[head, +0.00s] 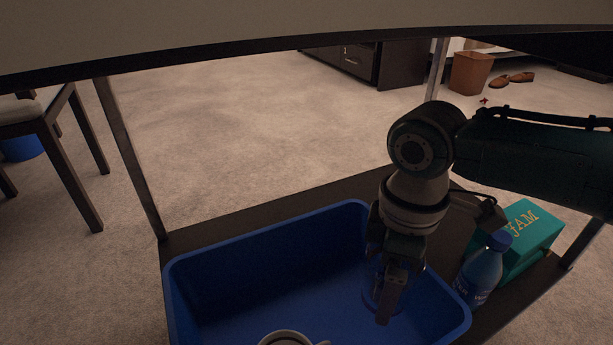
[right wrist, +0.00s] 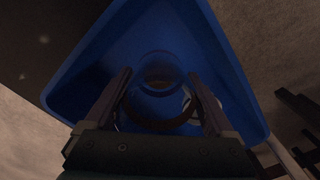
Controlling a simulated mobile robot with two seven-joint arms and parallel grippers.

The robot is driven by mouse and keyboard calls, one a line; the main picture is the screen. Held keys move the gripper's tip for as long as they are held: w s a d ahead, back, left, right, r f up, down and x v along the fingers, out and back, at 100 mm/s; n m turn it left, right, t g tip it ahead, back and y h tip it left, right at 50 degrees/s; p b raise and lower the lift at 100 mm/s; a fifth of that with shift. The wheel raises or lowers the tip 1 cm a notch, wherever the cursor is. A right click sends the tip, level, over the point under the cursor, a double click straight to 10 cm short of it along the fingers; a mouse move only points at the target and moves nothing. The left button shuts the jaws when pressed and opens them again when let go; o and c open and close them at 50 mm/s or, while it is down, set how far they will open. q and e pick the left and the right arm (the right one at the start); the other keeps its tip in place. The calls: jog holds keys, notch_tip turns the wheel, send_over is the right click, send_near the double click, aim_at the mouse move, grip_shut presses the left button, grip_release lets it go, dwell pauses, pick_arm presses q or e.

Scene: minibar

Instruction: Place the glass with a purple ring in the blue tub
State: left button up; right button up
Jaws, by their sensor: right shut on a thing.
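The blue tub (head: 262,240) stands on a dark shelf under a table edge in the head view. It fills much of the right wrist view (right wrist: 95,62). My right gripper (head: 388,300) reaches down into the tub's right part and is shut on a clear glass (head: 371,291). In the right wrist view the round glass (right wrist: 158,102) sits between the two fingers (right wrist: 160,80), with tub behind it. The colour of its ring is too dark to tell. Whether its base touches the tub floor I cannot tell. My left gripper is not in view.
A white mug (head: 287,338) is inside the tub at the front. A blue bottle (head: 482,271) and a green jam box (head: 530,237) stand right of the tub. A shelf post (head: 134,165) rises at the tub's left. The tub's middle is clear.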

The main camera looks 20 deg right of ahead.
jog(key=b, duration=0.4)
send_over(370, 333)
notch_tip(370, 333, down, 7)
jog(key=shift+r, duration=0.15)
notch_tip(370, 333, down, 4)
jog(key=b, duration=0.3)
jog(key=shift+f, duration=0.2)
jog(key=shift+r, duration=0.1)
jog(key=shift+f, duration=0.2)
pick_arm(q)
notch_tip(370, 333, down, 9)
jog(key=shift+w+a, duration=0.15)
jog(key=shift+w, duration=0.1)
pick_arm(e)
jog(key=o, duration=1.3)
